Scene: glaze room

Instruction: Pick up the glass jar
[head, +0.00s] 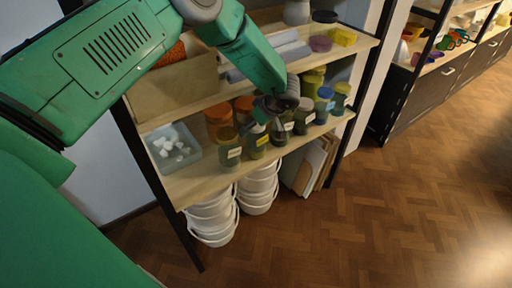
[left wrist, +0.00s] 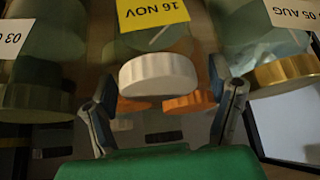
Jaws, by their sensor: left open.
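Several glass jars with date labels stand in a row on the wooden shelf in the head view. One has a yellow label (head: 262,141); in the left wrist view this jar (left wrist: 152,28) appears upside down, with a white lid (left wrist: 158,75) and "16 NOV". My left gripper (head: 262,112) is at the row of jars, partly hiding them. In the left wrist view its open fingers (left wrist: 163,100) stand either side of the white lid, with gaps; I cannot tell the depth. A gold-lidded jar (head: 229,150) with a white label stands beside it. My right gripper is not visible.
Orange-lidded jars (head: 218,115) stand behind. A clear tray of white pieces (head: 173,147) is at the shelf's left. The upper shelf (head: 345,45) is close above the jars. White buckets (head: 209,218) are below. Floor at right is clear.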

